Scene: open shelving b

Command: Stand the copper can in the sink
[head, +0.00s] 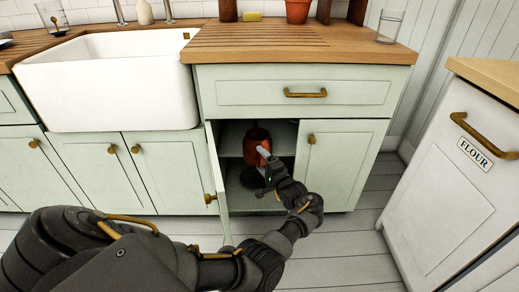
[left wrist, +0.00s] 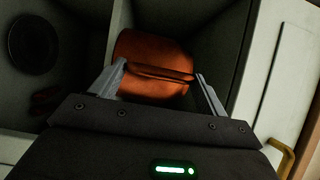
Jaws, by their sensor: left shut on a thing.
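The copper can (head: 257,143) is inside the open cupboard under the counter, near its shelf. In the left wrist view the can (left wrist: 158,62) lies between the two grey fingers. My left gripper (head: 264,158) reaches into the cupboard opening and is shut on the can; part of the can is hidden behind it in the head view. The white sink (head: 115,90) is at the upper left, set in the wooden counter. Its inside is only partly visible. My right gripper is not in view.
The open cupboard door (head: 218,185) stands just left of my arm. A dark round thing (left wrist: 34,43) is in the cupboard. A flour cabinet (head: 450,180) is at right.

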